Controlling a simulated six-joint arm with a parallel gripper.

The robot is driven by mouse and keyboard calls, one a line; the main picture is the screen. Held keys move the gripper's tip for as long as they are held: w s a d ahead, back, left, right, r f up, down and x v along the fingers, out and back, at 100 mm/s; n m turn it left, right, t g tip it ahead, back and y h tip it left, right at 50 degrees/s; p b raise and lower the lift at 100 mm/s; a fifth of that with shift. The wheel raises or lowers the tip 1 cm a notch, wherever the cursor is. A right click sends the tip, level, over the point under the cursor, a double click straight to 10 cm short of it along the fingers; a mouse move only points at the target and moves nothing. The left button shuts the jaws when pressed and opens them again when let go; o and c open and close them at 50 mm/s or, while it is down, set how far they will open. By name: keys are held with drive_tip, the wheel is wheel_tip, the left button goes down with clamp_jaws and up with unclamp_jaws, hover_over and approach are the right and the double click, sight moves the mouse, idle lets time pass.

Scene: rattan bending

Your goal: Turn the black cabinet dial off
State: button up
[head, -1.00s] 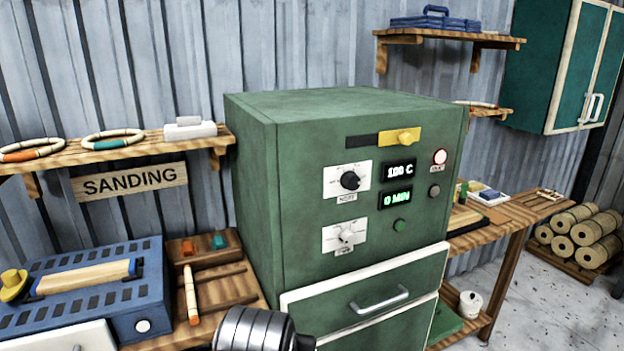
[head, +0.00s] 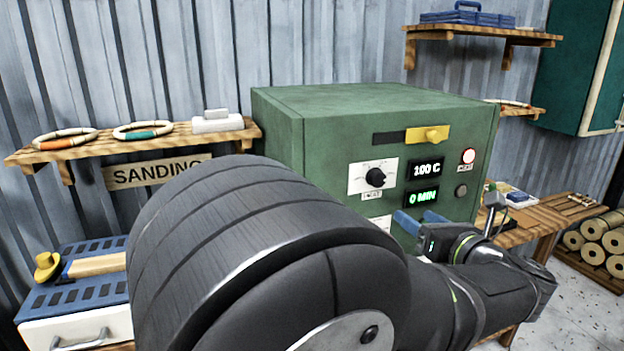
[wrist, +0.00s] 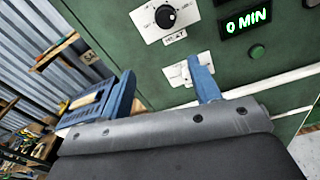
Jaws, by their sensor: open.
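The black cabinet dial (head: 375,177) sits on a white plate (head: 358,183) on the front of the green cabinet (head: 280,125). The black dial also shows at the top of the wrist view (wrist: 166,16). Its exact setting is too small to read. My gripper (head: 421,219) is open and empty, its blue fingers in front of the cabinet, below and right of the dial. In the wrist view the fingers (wrist: 165,88) are spread apart below the dial, not touching it.
My arm covers the lower middle of the head view. Beside the dial are displays reading 100 C (head: 426,169) and 0 MIN (head: 423,198). A yellow slider (head: 428,134) is above. A blue sanding unit (head: 85,280) stands left, a wooden bench (head: 550,215) right.

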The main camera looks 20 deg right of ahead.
drive_tip(key=d, duration=0.1)
drive_tip(key=m, duration=0.1)
approach(380, 180)
drive_tip(key=shift+t+h, duration=0.3)
drive_tip(key=w, duration=0.9)
drive_tip(key=shift+w+a+f, duration=0.15)
drive_tip(key=shift+w+f, duration=0.05)
drive_tip(key=shift+f, duration=0.1)
drive_tip(key=c, duration=1)
